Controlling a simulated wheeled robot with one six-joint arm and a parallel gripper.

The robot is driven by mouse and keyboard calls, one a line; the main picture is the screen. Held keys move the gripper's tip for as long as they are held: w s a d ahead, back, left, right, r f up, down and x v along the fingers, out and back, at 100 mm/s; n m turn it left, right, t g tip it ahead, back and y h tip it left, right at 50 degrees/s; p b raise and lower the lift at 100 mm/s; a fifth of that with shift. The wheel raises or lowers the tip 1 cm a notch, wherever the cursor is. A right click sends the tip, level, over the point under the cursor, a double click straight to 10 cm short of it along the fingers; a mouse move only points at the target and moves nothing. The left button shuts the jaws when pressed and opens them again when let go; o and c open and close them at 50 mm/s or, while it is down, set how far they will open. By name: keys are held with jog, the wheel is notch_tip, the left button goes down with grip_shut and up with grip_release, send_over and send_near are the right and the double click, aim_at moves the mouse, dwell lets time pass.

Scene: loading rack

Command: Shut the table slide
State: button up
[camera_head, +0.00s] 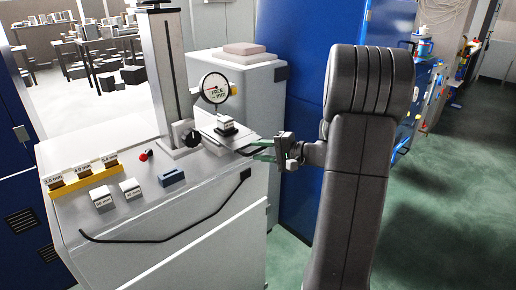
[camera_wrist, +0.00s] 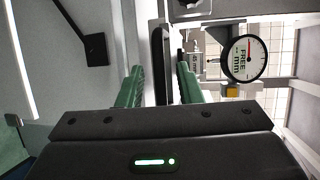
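The table slide (camera_head: 222,141) is a grey plate that sticks out to the right from the foot of the gauge stand. A small dark block with a light label (camera_head: 226,126) sits on it. A dark bar (camera_wrist: 158,60), seemingly the slide's handle, shows in the wrist view. My gripper (camera_head: 259,149) is at the right end of the slide. Its green fingers (camera_wrist: 161,85) are apart, with the bar between them or just beyond. I see narrow gaps beside the bar, and cannot tell whether either finger touches it. The gripper body hides the lower part.
A dial gauge (camera_head: 215,88) hangs above the slide on a tall column (camera_head: 168,75). A yellow rack of labelled blocks (camera_head: 83,178) and several loose blocks lie on the bench top. A black rail (camera_head: 165,240) runs along its front. A grey cabinet (camera_head: 262,90) stands behind.

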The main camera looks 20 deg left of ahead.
jog(key=shift+a+f, duration=0.1)
jog(key=shift+a, duration=0.5)
grip_shut()
